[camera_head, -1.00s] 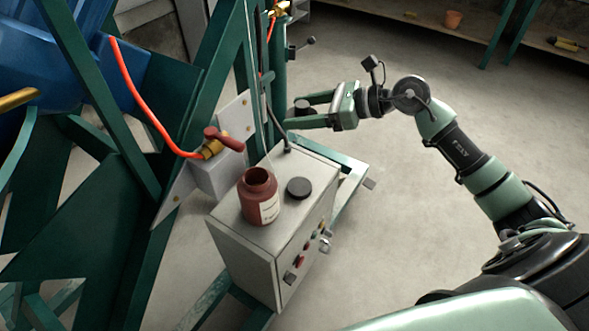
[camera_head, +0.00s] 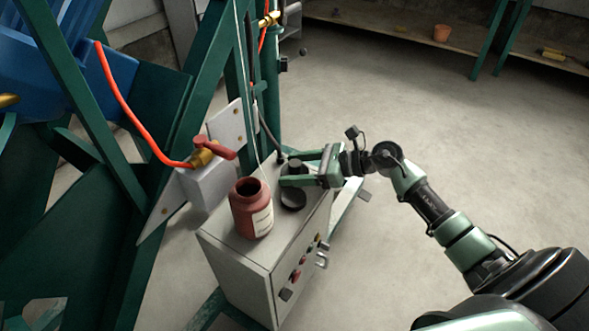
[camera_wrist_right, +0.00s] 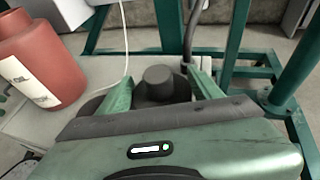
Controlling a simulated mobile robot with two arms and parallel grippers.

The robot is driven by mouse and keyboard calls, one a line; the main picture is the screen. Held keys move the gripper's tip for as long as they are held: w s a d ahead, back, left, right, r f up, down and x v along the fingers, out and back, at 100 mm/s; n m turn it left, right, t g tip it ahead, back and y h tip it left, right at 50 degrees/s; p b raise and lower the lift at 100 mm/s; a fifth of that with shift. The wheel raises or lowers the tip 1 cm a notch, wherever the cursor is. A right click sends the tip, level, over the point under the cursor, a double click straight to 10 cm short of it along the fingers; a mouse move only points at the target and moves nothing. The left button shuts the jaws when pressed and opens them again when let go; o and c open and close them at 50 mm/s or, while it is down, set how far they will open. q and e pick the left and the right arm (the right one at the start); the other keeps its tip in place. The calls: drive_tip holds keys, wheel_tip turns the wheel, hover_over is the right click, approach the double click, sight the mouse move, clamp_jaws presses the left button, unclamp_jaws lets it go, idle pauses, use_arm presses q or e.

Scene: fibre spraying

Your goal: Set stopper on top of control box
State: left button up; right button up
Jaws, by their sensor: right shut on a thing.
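My right gripper (camera_head: 294,175) is shut on the dark grey stopper (camera_head: 295,165), a short cylinder held between its green fingers. In the right wrist view the stopper (camera_wrist_right: 158,82) stands between the two fingers (camera_wrist_right: 160,92). In the head view it appears over the back right part of the control box (camera_head: 225,237). I cannot tell whether it touches the top. The control box is light grey, with knobs on its front. My left gripper is not in view.
An open red-brown bottle (camera_head: 251,211) with a white label stands on the box, left of the gripper. A flat black disc (camera_head: 293,199) lies on the box just in front of the fingers. A red-handled valve (camera_head: 208,152) and green frame posts stand behind and left.

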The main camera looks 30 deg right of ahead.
drive_tip(key=o, duration=1)
drive_tip(key=shift+o, duration=0.2)
drive_tip(key=shift+r, duration=0.1)
drive_tip(key=p+v, duration=0.1)
drive_tip(key=v, duration=1.1)
